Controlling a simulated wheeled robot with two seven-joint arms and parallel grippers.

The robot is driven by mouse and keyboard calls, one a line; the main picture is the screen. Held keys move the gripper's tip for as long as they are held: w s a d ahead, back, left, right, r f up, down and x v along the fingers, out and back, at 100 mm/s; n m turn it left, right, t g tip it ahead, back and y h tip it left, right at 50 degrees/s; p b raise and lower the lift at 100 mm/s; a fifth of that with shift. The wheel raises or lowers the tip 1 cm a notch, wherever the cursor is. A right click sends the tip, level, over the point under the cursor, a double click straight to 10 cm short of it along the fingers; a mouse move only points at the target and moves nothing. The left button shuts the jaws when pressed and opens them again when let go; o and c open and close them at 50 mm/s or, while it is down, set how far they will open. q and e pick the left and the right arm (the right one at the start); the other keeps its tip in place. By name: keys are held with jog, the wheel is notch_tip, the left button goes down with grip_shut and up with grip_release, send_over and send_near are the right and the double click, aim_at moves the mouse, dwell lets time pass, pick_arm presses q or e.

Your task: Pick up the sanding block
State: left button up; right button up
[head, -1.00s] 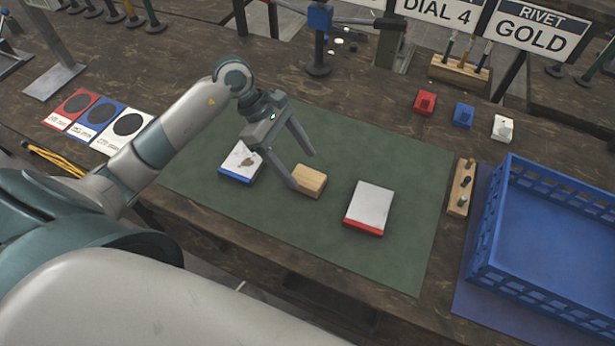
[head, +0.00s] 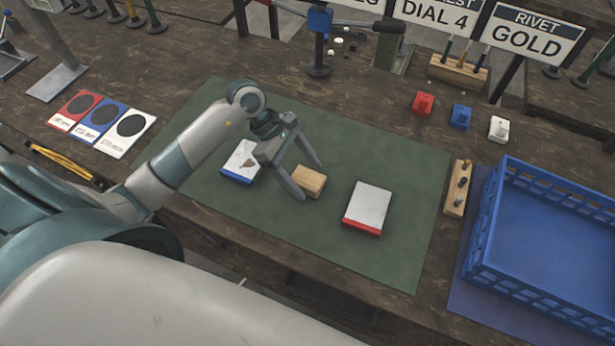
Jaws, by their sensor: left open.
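The sanding block looks to be the small tan wooden block (head: 310,181) lying on the green mat (head: 390,165), near its middle. My left gripper (head: 311,183) is open, with its two fingers spread and pointing down toward the block. One fingertip shows at the block's near left side and the other at its far right side. I cannot tell whether either finger touches it. The jaws look empty. My right gripper is not in view.
A white pad with a blue edge (head: 240,158) lies just left of the block, and one with a red edge (head: 367,205) to the right. A blue crate (head: 540,290) and a wooden peg holder (head: 455,200) stand further right. Red, blue and white blocks sit behind.

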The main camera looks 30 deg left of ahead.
pick_arm(q)
jog(key=shift+x, duration=0.75)
jog(key=c, duration=1.2)
